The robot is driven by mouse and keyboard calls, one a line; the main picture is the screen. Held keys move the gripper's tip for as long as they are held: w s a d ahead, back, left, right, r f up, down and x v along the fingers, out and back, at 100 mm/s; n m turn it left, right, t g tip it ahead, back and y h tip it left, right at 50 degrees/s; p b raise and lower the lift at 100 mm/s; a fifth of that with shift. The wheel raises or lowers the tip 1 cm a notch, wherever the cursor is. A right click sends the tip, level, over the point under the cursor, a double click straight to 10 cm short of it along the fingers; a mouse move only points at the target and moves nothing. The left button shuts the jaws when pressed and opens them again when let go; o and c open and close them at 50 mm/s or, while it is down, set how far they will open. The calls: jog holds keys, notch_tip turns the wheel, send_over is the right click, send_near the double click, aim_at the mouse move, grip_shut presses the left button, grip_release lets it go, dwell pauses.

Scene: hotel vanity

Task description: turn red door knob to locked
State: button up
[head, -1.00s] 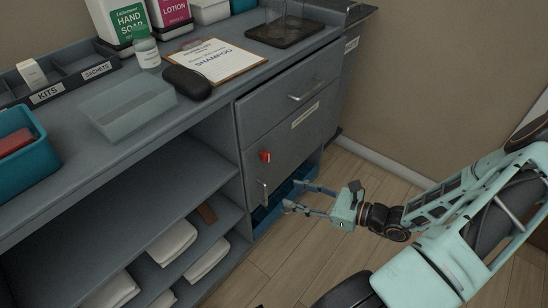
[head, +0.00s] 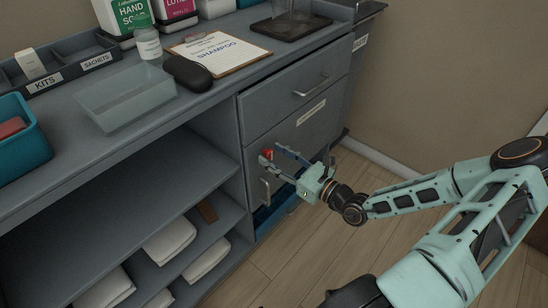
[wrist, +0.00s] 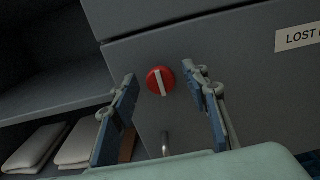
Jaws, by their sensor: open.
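The red door knob (wrist: 161,80) is round with a pale bar across its face, and sits on the grey cabinet door (head: 318,135). In the wrist view the bar stands nearly upright, tilted slightly. The knob also shows in the head view (head: 268,153), close to a fingertip. My gripper (head: 278,158) is open in front of the door. In the wrist view its two fingers (wrist: 160,85) stand left and right of the knob with gaps on both sides. I cannot tell how far the fingertips are from the door face.
A metal door handle (head: 265,191) is below the knob. A drawer with a handle (head: 314,88) is above the door. Open shelves with folded towels (head: 170,242) are to the left. A blue bin (head: 270,217) is below the door.

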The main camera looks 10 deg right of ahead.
jog(key=shift+w+a, duration=0.1)
jog(key=shift+w, duration=0.1)
jog(key=c, duration=1.1)
jog(key=shift+c, duration=0.2)
